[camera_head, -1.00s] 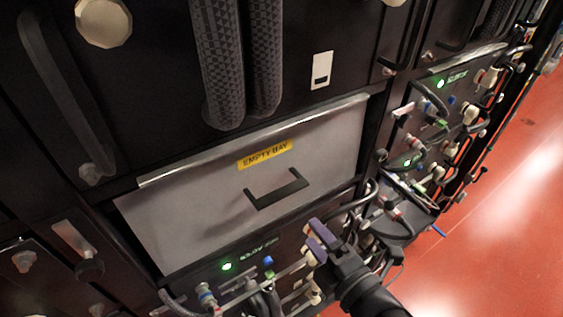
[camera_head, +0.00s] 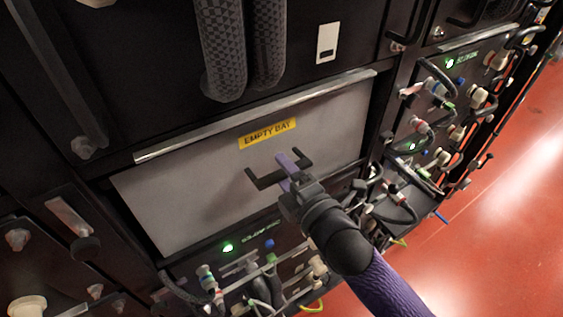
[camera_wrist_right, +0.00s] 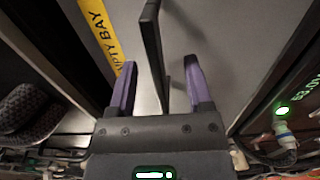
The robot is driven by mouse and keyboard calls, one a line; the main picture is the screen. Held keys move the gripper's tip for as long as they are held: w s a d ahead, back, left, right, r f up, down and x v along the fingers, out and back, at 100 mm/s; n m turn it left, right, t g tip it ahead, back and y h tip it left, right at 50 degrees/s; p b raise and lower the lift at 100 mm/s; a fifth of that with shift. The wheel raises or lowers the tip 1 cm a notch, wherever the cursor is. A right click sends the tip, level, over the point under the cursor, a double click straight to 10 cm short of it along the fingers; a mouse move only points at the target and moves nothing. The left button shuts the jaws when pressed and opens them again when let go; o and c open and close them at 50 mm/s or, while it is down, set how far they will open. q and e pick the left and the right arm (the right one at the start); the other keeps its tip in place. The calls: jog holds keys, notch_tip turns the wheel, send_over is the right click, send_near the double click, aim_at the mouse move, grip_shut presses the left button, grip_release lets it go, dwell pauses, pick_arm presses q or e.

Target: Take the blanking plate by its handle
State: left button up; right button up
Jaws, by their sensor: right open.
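The blanking plate (camera_head: 200,192) is a flat grey panel in the rack with a yellow "EMPTY BAY" label (camera_head: 268,133). Its black bar handle (camera_head: 264,180) stands out from the middle of the plate. My right gripper (camera_head: 286,165) is at the handle, with its purple fingers reaching toward the plate. In the right wrist view the handle (camera_wrist_right: 153,45) passes between the two open fingers (camera_wrist_right: 158,88), with a gap on each side. The plate (camera_wrist_right: 220,35) lies behind it. My left gripper is not in view.
Below the plate is a module with a green light (camera_head: 228,247) and several cables and connectors (camera_head: 262,285). More cabled modules (camera_head: 440,110) stand to the right. Thick braided hoses (camera_head: 222,50) hang above the plate. The red floor (camera_head: 500,215) at right is clear.

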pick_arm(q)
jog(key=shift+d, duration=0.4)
pick_arm(e)
jog(key=shift+w+a, duration=0.25)
jog(key=shift+w, duration=0.1)
jog(key=shift+w+a, duration=0.1)
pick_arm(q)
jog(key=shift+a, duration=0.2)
pick_arm(e)
jog(key=shift+c, duration=1.7)
grip_shut()
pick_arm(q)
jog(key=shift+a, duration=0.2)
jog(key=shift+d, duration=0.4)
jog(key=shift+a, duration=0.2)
